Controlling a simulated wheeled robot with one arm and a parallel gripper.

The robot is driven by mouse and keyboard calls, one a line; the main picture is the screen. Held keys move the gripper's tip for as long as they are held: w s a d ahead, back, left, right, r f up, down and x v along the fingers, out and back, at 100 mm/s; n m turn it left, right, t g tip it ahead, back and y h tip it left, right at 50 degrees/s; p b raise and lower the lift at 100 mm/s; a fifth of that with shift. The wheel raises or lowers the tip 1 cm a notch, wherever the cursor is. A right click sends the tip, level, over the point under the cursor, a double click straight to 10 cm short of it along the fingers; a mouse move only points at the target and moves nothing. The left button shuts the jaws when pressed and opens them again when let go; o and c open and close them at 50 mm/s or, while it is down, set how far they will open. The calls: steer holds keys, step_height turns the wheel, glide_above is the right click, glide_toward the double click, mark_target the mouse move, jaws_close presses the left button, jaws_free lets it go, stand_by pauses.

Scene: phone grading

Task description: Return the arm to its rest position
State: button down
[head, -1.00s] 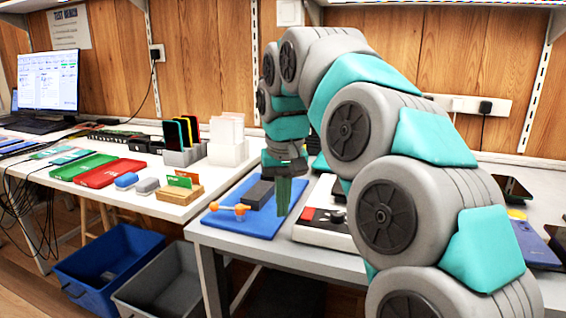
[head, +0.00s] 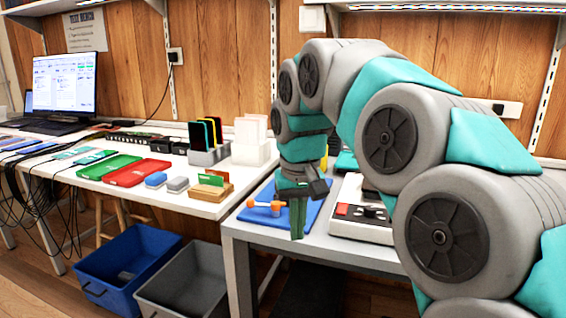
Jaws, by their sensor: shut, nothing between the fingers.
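My gripper (head: 297,220) has green fingers that point down, and it is shut and empty. It hangs in front of the blue mat (head: 262,217) near the front edge of the right-hand table, and I cannot tell its exact height. My grey and teal arm arches from the lower right up and over to it. An orange-ended tool (head: 264,206) lies on the mat just left of the gripper. The dark block seen on the mat is now mostly hidden behind the gripper.
A white device with a red patch (head: 360,215) sits right of the gripper. On the left table are a phone rack (head: 207,148), red tray (head: 138,172), green tray (head: 109,167) and monitor (head: 66,88). Blue (head: 128,265) and grey (head: 185,285) bins stand on the floor.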

steer(key=s+d+f+g, duration=0.1)
steer(key=s+d+f, duration=0.3)
steer(key=s, duration=0.6)
steer(key=s+d+f+m+g, duration=0.1)
steer(key=s+d+f, duration=0.3)
steer(key=s+f, duration=0.5)
steer(key=s+d+f+m+g, duration=0.1)
steer(key=s+d+f, duration=0.3)
steer(key=s, duration=0.7)
step_height(320, 180, down, 2)
steer(key=shift+d+f, duration=0.15)
